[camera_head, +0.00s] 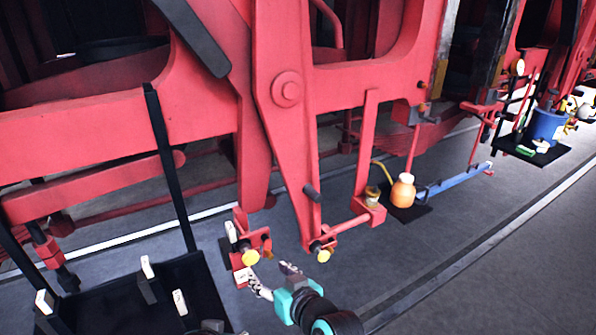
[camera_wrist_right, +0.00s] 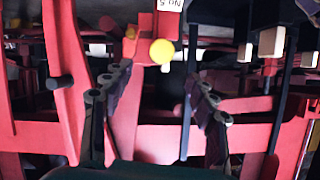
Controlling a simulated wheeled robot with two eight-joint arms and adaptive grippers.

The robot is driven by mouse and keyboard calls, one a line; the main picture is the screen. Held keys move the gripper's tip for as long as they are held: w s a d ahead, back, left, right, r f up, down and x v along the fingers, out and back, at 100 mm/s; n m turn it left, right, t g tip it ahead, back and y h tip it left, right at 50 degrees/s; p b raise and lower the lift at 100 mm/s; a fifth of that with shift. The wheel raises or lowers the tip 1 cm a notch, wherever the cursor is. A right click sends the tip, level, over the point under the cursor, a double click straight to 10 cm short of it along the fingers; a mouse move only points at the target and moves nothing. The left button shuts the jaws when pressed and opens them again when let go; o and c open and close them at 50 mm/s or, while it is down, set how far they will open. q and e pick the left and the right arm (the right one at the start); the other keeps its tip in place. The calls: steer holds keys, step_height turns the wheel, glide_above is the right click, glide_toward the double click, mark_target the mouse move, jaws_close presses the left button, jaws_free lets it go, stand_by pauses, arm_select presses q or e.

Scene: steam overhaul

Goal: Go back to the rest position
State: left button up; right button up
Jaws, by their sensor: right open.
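My right gripper (camera_head: 270,277) reaches in from the bottom of the head view, with its two fingers spread and nothing between them. It is close to the red bracket with white label tags (camera_head: 243,276) and a yellow round knob (camera_head: 250,257). In the right wrist view the open fingers (camera_wrist_right: 160,95) stand apart at either side. A yellow knob (camera_wrist_right: 162,52) shows beyond the gap between them, with a red block labelled "NO 5" (camera_wrist_right: 168,8) above it. My left gripper is not clearly seen in either view.
A black tray (camera_head: 130,290) with white-tagged posts is at lower left. Red locomotive framework (camera_head: 285,90) fills the upper area, close to my gripper. Grey floor at lower right is clear.

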steer(key=s+d+f+m+g+h, duration=0.1)
steer(key=s+d+f+m+h, duration=0.1)
steer(key=d, duration=0.7)
steer(key=s+d+f+m+g+h, duration=0.1)
steer(key=s+d+f+h, duration=0.2)
steer(key=d, duration=0.6)
steer(key=s+d+f+m+g+h, duration=0.1)
steer(key=s+d+f+m+h, duration=0.1)
steer(key=s+d, duration=0.4)
steer(key=d+h, duration=0.1)
steer(key=d, duration=0.3)
steer(key=shift+s+f+m+g, duration=0.2)
steer(key=shift+f+m+g, duration=0.1)
steer(key=shift+f, duration=0.1)
